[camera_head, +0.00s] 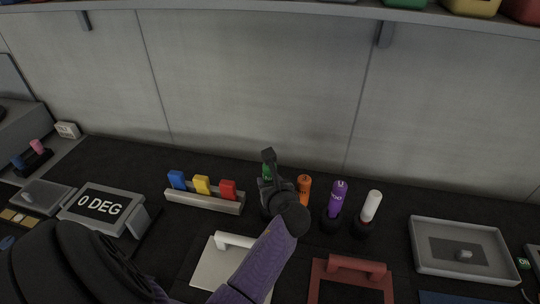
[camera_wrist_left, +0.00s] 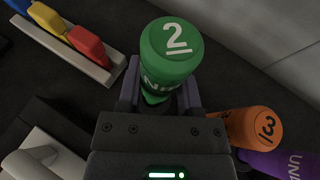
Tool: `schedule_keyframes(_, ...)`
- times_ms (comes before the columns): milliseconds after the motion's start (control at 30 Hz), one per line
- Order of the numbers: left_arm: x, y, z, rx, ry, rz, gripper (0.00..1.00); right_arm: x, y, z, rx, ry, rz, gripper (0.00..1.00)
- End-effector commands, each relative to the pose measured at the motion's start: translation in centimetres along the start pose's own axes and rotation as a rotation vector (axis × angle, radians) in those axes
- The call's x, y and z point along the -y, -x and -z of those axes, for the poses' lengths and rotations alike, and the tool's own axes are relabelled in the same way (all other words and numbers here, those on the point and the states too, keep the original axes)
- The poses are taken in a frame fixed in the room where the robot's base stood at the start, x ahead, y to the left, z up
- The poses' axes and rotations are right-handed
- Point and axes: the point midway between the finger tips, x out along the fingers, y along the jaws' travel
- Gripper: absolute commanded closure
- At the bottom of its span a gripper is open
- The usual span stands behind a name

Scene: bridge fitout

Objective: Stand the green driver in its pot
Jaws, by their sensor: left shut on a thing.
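My left gripper (camera_head: 268,178) is shut on the green driver (camera_head: 266,171), which is mostly hidden behind the gripper in the head view. In the left wrist view the green driver (camera_wrist_left: 168,55) shows its round end, marked 2, between the two fingers of the gripper (camera_wrist_left: 160,97). The driver's lower end is hidden, and so is its pot, so I cannot tell whether it is in the pot or above it. My right gripper is not in view.
Close on the right stand an orange driver (camera_head: 304,187), a purple driver (camera_head: 337,198) and a white driver (camera_head: 371,205). A rack (camera_head: 206,201) with blue, yellow and red pieces is on the left. A grey tray (camera_head: 424,258) lies further right.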

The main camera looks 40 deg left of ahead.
Motion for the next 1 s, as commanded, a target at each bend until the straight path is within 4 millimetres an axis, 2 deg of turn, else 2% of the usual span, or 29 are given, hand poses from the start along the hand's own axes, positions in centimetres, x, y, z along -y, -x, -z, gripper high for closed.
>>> schedule_keyframes(700,0.0,-0.9,2.0,0.000,-0.001,0.001,1.00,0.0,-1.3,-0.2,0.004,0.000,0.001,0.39)
schedule_keyframes(1000,0.0,-0.9,2.0,0.000,-0.001,0.001,1.00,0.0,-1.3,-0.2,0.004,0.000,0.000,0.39)
